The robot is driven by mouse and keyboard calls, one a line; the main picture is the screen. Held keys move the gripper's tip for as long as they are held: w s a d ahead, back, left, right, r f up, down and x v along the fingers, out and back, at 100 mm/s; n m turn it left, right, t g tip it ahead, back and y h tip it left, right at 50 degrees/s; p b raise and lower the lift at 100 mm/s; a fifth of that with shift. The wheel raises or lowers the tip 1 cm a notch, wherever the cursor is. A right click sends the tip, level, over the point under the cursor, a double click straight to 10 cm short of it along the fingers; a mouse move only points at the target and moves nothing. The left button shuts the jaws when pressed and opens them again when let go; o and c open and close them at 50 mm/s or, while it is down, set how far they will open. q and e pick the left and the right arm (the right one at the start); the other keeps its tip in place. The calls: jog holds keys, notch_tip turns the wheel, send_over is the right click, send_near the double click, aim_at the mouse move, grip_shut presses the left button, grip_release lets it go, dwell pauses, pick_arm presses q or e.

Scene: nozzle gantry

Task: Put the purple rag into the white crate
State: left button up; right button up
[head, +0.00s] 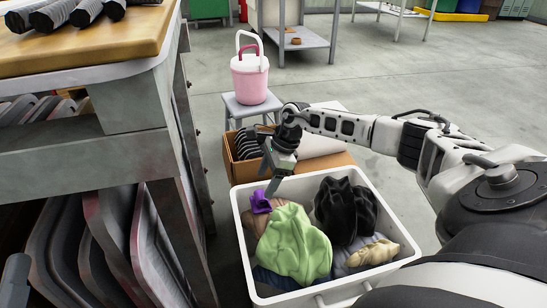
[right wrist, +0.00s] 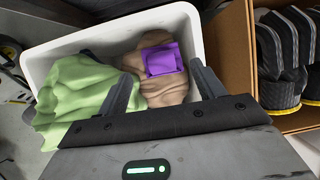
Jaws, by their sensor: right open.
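The purple rag (head: 261,202) lies inside the white crate (head: 241,231), near its back left corner. In the right wrist view the purple rag (right wrist: 162,60) rests on a tan cloth (right wrist: 155,88), close to the wall of the white crate (right wrist: 60,52). My right gripper (head: 272,190) is over that corner, pointing down, just above the rag. In the right wrist view its two fingers (right wrist: 167,90) stand apart with nothing held between them. The rag shows beyond the fingertips. My left gripper does not show.
A light green cloth (head: 293,245), a black cloth (head: 347,207) and a cream cloth (head: 373,252) also fill the crate. A cardboard box (head: 240,171) with black parts stands behind it. A pink bucket (head: 250,80) sits on a stool (head: 240,107). A workbench (head: 125,105) stands left.

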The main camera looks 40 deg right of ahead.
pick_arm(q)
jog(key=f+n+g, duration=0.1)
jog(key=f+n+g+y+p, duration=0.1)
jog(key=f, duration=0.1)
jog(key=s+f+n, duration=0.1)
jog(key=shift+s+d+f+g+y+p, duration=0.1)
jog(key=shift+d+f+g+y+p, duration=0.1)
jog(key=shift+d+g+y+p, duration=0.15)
pick_arm(e)
jog(key=v, duration=0.5)
jog(key=shift+s+d+r, duration=0.1)
jog(key=shift+r, duration=0.3)
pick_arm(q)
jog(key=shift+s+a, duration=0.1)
pick_arm(e)
jog(key=shift+s, duration=0.1)
